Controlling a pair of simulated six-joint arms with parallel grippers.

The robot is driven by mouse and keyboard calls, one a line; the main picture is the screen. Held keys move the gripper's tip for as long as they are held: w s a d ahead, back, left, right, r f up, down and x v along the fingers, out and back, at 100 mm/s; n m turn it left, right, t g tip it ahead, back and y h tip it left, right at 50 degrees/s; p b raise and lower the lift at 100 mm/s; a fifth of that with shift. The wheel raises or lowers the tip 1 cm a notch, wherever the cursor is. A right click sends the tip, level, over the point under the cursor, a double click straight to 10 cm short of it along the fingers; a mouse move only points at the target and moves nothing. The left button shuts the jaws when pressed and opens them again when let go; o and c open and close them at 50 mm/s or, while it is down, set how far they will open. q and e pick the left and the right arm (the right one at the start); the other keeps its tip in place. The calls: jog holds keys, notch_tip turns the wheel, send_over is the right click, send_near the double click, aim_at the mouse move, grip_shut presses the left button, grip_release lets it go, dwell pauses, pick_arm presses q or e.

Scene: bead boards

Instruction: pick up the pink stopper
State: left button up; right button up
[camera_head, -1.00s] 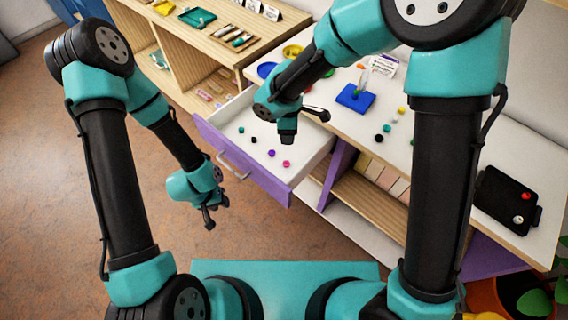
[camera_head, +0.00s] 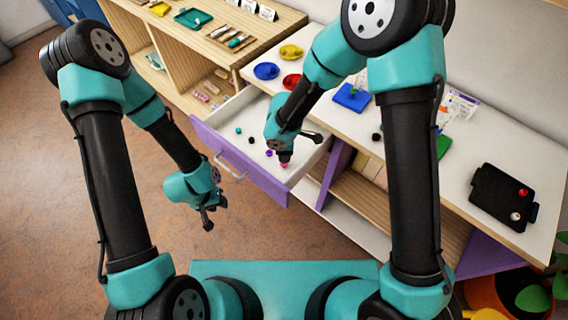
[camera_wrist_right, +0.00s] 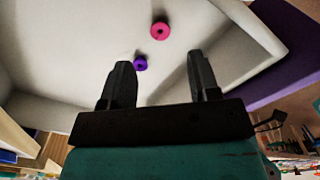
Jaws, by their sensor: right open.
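The pink stopper (camera_head: 284,166) lies in the open drawer, partly covered by my right gripper (camera_head: 285,158) in the head view. In the right wrist view the pink stopper (camera_wrist_right: 160,29) lies beyond the fingertips, between their lines. My right gripper (camera_wrist_right: 160,72) is open with nothing between its fingers, above the drawer and apart from the stopper. My left gripper (camera_head: 207,212) hangs over the floor, left of the drawer; its finger gap is too small to judge.
A purple stopper (camera_wrist_right: 140,63) lies close to the pink one. A black stopper (camera_head: 250,140) and a teal one (camera_head: 238,131) lie further left in the drawer (camera_head: 229,112). Its purple front (camera_head: 262,178) and light walls surround them. Dishes and a blue board (camera_head: 352,97) stand on the worktop.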

jog(key=shift+f, duration=1.1)
jog(key=shift+a+f, duration=0.1)
jog(key=shift+f, duration=2.5)
jog(key=c, duration=1)
